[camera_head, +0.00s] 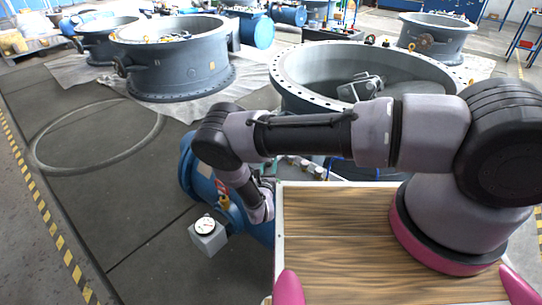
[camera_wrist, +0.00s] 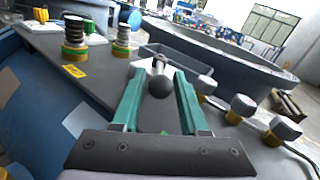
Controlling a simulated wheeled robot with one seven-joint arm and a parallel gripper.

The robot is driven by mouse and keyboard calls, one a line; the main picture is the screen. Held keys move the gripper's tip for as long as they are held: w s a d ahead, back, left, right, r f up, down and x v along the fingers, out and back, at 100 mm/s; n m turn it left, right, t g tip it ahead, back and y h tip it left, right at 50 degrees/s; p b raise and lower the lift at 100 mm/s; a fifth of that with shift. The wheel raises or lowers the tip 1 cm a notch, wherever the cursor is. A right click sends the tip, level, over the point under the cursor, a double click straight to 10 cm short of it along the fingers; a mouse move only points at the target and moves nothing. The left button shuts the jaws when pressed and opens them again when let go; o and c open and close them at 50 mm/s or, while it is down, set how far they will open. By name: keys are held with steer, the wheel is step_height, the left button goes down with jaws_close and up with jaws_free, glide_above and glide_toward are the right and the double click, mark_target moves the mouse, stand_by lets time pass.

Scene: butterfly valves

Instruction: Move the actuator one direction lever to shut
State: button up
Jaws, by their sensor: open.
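In the wrist view, my gripper (camera_wrist: 160,85) has two green fingers that stand apart. A lever with a dark ball knob (camera_wrist: 159,86) appears between the fingers, with its pale shaft running away behind it. I cannot tell whether a finger touches the knob, and no label or lever position can be read. The lever sits on a dark grey panel (camera_wrist: 118,63). In the head view, my arm bends down beside a blue valve body (camera_head: 197,178); the gripper and the lever cannot be made out there.
Two springs on posts (camera_wrist: 75,40) stand at the left on the panel, by a yellow tag (camera_wrist: 73,71). Several grey-capped fittings (camera_wrist: 243,104) line the right. A large grey ring (camera_wrist: 225,52) lies behind. In the head view, a gauge box (camera_head: 207,234) is beside the valve.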

steer(key=shift+w+d, duration=0.15)
steer(key=shift+w, duration=1.05)
steer(key=shift+w+d, duration=0.1)
steer(key=shift+w, duration=1.05)
jaws_close()
